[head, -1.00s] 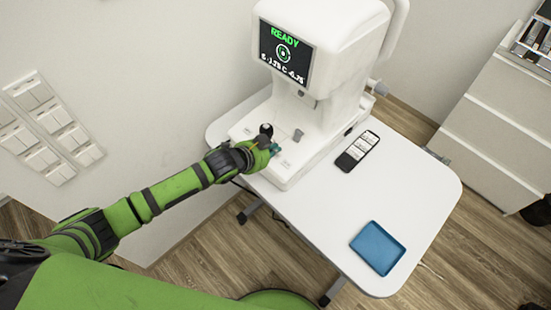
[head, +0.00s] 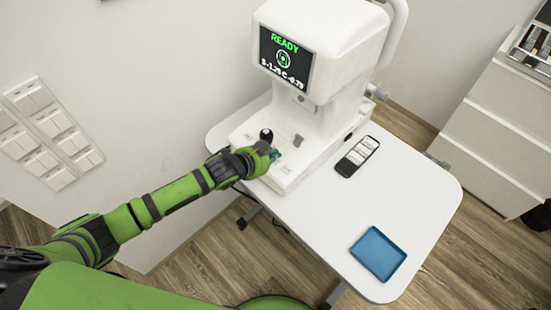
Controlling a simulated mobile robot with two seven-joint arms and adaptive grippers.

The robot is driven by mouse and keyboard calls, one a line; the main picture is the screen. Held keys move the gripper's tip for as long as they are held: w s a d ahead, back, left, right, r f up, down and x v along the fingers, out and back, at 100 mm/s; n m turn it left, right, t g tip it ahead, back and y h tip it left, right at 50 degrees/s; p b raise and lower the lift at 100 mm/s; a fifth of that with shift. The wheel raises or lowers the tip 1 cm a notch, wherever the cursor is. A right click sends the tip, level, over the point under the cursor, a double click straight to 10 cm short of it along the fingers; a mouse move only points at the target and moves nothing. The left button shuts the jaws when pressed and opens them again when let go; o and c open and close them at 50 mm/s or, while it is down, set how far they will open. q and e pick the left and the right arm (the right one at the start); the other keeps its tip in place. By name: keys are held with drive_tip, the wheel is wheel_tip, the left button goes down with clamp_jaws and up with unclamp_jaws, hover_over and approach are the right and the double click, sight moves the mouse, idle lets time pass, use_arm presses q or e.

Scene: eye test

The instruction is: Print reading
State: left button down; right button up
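A white eye-test machine (head: 335,45) stands on a white table (head: 400,195). Its screen (head: 286,58) reads READY in green, with a ring mark and a line of white figures below. A black-topped joystick (head: 266,134) and a small grey knob (head: 299,140) stand on its base. My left gripper (head: 274,155) is at the front edge of the base, close to the joystick. Its fingers are small and partly hidden by the wrist, so I cannot tell whether they are open or touching anything. My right gripper is not in view.
A black handset with white labels (head: 357,156) lies right of the machine. An empty blue tray (head: 378,253) lies near the table's front right. A white drawer cabinet (head: 497,125) stands at the right. Switch panels (head: 52,135) are on the left wall.

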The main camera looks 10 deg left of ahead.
use_arm(q)
drive_tip(key=shift+f, duration=0.15)
idle(0.3)
drive_tip(key=shift+f, duration=0.3)
drive_tip(key=shift+d+f+b, duration=0.1)
drive_tip(key=shift+f+b, duration=0.2)
drive_tip(key=shift+b, duration=0.1)
idle(0.4)
drive_tip(key=shift+r, duration=0.1)
drive_tip(key=shift+r+p, duration=0.65)
drive_tip(key=shift+p, duration=0.3)
drive_tip(key=r+p, duration=0.5)
drive_tip(key=shift+s+a, duration=0.3)
drive_tip(key=shift+s, duration=0.05)
drive_tip(key=shift+f, duration=0.1)
